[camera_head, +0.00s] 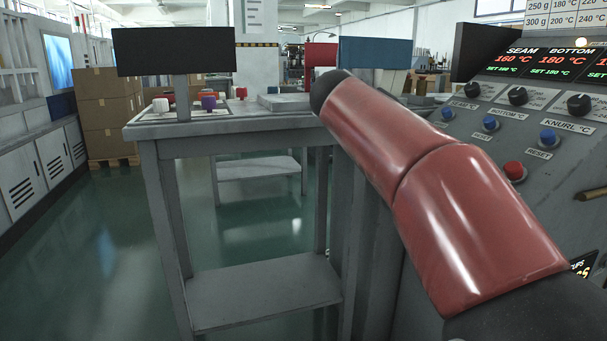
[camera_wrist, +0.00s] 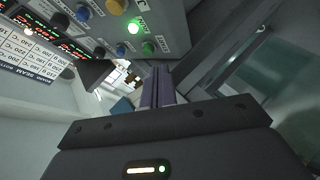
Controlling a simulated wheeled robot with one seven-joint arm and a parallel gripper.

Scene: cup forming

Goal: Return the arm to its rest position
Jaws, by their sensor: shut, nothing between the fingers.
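My red arm crosses the right half of the head view, from the lower right up toward the table's right side. The end of the arm is hidden there, so my gripper does not show in that view. In the wrist view my gripper (camera_wrist: 159,88) shows its two fingers close together, with nothing held between them. The fingers appear beside the lower edge of the grey control panel (camera_wrist: 150,20) in the picture. I cannot tell the exact gap between them and the panel.
In the head view the control panel (camera_head: 480,122) with knobs and buttons stands close on the right. A grey table (camera_head: 230,122) carries small coloured pieces (camera_head: 208,102) and a black sign (camera_head: 174,51). Stacked boxes (camera_head: 106,115) stand at back left. Green floor (camera_head: 110,260) is open at left.

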